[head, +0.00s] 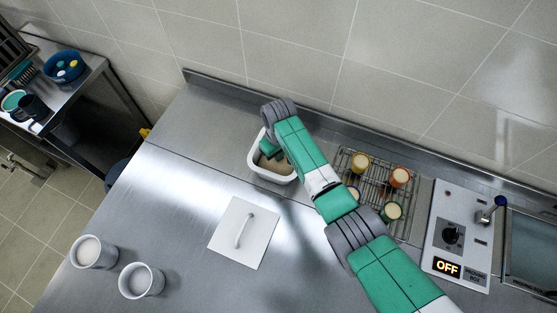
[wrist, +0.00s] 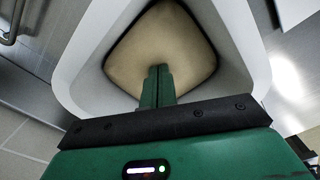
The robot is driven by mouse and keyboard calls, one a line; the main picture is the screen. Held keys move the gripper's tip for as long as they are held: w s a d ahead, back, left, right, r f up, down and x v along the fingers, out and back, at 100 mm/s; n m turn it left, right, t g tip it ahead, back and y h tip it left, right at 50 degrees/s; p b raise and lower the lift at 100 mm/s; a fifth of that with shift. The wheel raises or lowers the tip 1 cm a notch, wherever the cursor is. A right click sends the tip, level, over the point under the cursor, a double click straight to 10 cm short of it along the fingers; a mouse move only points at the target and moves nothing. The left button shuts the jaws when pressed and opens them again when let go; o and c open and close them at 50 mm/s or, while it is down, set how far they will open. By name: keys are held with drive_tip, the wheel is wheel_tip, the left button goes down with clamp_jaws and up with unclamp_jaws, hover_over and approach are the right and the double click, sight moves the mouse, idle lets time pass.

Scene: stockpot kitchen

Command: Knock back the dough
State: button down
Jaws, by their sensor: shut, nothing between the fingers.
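The dough (wrist: 165,38) is a smooth pale beige mass inside a white square tub with rounded corners (wrist: 82,75). In the head view the tub (head: 257,163) stands on the steel counter, and a little dough (head: 284,167) shows beside my arm. My gripper (wrist: 158,72) is shut and empty, its green fingers pointing into the tub over the dough. I cannot tell whether the fingertips touch the dough. In the head view my arm hides part of the tub and the fingertips. A white square lid with a handle (head: 256,250) lies flat on the counter in front of the tub.
A wire rack with several small cups (head: 360,162) stands right of the tub, partly behind my arm. A control box reading OFF (head: 448,268) is further right. Two white containers (head: 92,252) (head: 141,281) stand front left.

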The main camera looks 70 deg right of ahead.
wheel_tip(320, 180, up, 6)
drive_tip(key=p, duration=0.6)
drive_tip(key=shift+f, duration=0.15)
idle(0.4)
